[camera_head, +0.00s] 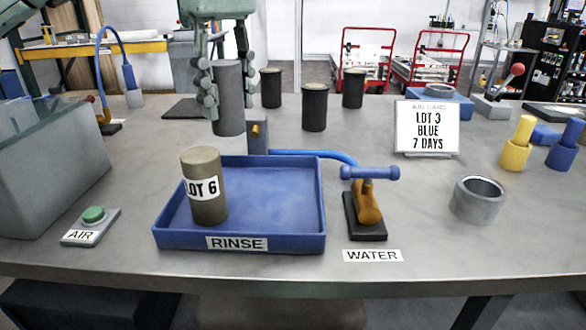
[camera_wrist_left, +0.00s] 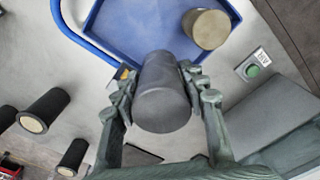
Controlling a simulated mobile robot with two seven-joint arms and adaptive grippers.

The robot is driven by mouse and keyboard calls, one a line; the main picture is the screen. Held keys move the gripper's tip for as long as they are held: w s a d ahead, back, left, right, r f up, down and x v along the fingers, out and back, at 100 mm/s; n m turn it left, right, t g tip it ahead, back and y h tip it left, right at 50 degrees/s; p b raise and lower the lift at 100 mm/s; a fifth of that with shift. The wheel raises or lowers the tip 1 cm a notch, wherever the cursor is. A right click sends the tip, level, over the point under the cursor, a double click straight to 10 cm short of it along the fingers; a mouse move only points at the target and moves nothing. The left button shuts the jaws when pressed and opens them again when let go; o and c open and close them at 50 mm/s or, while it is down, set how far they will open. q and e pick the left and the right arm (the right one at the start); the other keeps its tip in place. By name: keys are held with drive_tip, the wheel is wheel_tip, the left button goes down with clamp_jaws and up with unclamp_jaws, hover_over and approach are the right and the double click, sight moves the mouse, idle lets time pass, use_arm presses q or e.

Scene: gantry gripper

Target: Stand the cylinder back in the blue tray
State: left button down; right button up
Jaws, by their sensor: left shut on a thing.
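My left gripper (camera_head: 228,92) is shut on a dark grey cylinder (camera_head: 228,115), with fingers on both of its sides. The cylinder is about upright and held above the table, behind the blue tray (camera_head: 290,240) in the head view. In the left wrist view the cylinder (camera_wrist_left: 163,100) sits between the fingers, with the tray (camera_wrist_left: 98,14) beyond it. A brownish cylinder labelled LOT 6 (camera_head: 207,205) stands in the left part of the tray. The rest of the tray floor is bare. My right gripper is not in view.
A blue hose runs behind the tray to a water valve (camera_head: 368,210) on its right. Several dark cylinders (camera_head: 315,108) stand farther back. An air button (camera_head: 93,216) and a grey bin (camera_head: 50,160) are at left. A grey ring (camera_head: 478,200) and a sign (camera_head: 427,128) are at right.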

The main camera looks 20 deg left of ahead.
use_arm(q)
drive_tip(key=shift+s+d+f+b, duration=0.1)
drive_tip(key=shift+d+f+b, duration=0.4)
drive_tip(key=shift+d+f, duration=4.2)
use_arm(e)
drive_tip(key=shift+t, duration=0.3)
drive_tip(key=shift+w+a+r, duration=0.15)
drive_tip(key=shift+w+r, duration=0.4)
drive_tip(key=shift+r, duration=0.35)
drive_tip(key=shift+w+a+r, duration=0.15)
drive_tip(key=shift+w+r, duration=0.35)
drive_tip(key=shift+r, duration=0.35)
use_arm(q)
drive_tip(key=shift+a+f, duration=0.1)
drive_tip(key=shift+f, duration=0.05)
drive_tip(key=c, duration=1.2)
unclamp_jaws()
drive_tip(key=o, duration=0.3)
drive_tip(key=shift+o, duration=0.2)
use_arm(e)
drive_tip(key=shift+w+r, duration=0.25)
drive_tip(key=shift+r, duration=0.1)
